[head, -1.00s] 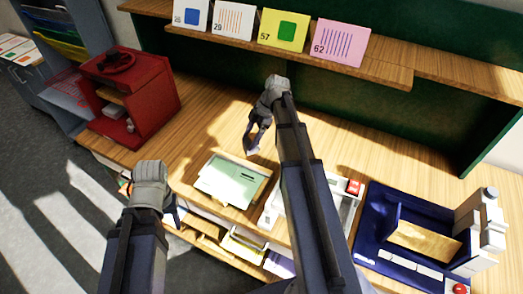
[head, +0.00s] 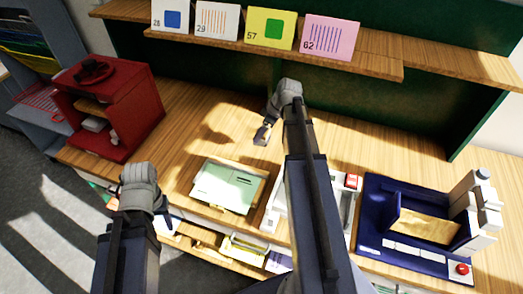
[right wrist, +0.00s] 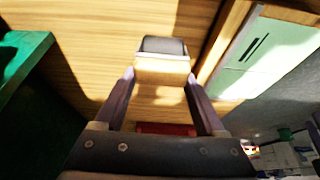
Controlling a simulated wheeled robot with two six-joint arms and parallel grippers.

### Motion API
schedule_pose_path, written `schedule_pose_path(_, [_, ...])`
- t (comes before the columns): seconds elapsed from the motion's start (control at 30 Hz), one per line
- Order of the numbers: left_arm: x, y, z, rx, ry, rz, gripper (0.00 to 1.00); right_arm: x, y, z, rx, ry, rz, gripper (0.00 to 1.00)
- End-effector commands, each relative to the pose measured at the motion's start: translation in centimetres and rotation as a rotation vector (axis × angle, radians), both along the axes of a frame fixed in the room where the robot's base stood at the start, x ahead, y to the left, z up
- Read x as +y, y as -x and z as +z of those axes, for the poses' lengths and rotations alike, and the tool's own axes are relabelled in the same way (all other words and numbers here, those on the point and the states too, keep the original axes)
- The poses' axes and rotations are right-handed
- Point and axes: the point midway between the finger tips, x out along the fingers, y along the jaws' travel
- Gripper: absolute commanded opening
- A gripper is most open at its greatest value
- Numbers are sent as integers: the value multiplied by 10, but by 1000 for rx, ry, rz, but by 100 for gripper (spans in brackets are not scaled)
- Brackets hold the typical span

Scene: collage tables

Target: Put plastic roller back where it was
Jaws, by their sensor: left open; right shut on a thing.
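My right gripper (head: 264,132) is over the wooden table, near its middle and behind the pale green sheet. In the right wrist view its fingers (right wrist: 163,80) are shut on a small block-like piece, pale wood-coloured with a dark grey end, which looks like the plastic roller (right wrist: 163,46). In the head view the roller (head: 261,137) is small and partly hidden by the gripper. It appears held above the tabletop. My left gripper (head: 140,185) is at the table's front left edge, away from the roller. Its fingers are mostly hidden by the wrist.
A red box-like stand (head: 110,110) is at the left. A pale green sheet on a wooden board (head: 226,187) lies front centre. A blue machine (head: 420,225) stands at the right. Numbered cards (head: 270,29) line the shelf (head: 375,63) behind. The table's middle (head: 205,120) is clear.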

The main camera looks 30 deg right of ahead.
Motion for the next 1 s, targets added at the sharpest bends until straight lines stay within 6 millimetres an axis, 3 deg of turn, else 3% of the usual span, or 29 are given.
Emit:
schedule_pose_path(0.03, [0,0,-17,0,0,0,50,0,0,-17,0,0,0,24])
schedule_pose_path(0.2, [0,0,-38,0,0,1,50,0,0,-38,0,-1,1,24])
schedule_pose_path(0.47, [0,0,-40,0,0,1,50,0,0,-40,0,0,1,24])
schedule_pose_path(0.8, [0,0,-76,0,0,2,50,0,0,-76,0,-1,1,24])
schedule_pose_path(1.0, [0,0,-74,0,0,2,50,0,0,-74,0,-1,1,24])
